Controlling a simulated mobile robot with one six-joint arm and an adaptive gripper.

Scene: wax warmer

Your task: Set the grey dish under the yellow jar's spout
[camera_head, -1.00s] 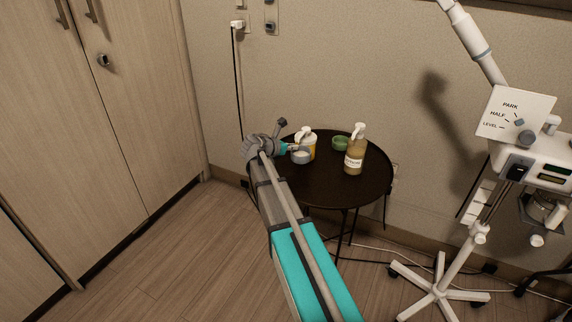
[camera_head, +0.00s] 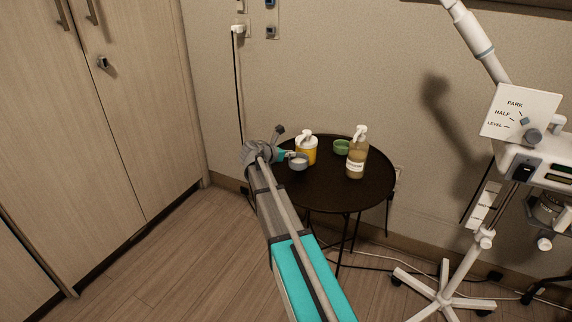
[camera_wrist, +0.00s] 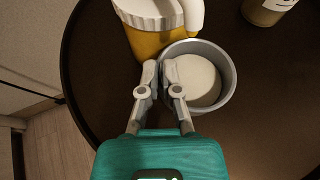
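The grey dish (camera_head: 298,164) is on or just above the dark round table; I cannot tell if its base touches. In the wrist view the dish (camera_wrist: 228,76) is round, with a pale round inside. My gripper (camera_wrist: 160,70) is closed across its left wall, one finger outside the rim and one inside. In the head view my gripper (camera_head: 285,154) reaches the dish from the left. The yellow jar (camera_head: 311,157) with a white pump top stands just behind the dish. The jar (camera_wrist: 150,45) is close to the dish's rim in the wrist view, its white spout (camera_wrist: 193,14) at upper right.
An amber pump bottle (camera_head: 356,163) stands right of the jar, and a green bowl (camera_head: 341,147) sits behind. The table's (camera_head: 340,195) front and right parts are bare. A white wheeled stand (camera_head: 470,270) is at the right, cabinets (camera_head: 90,120) at the left.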

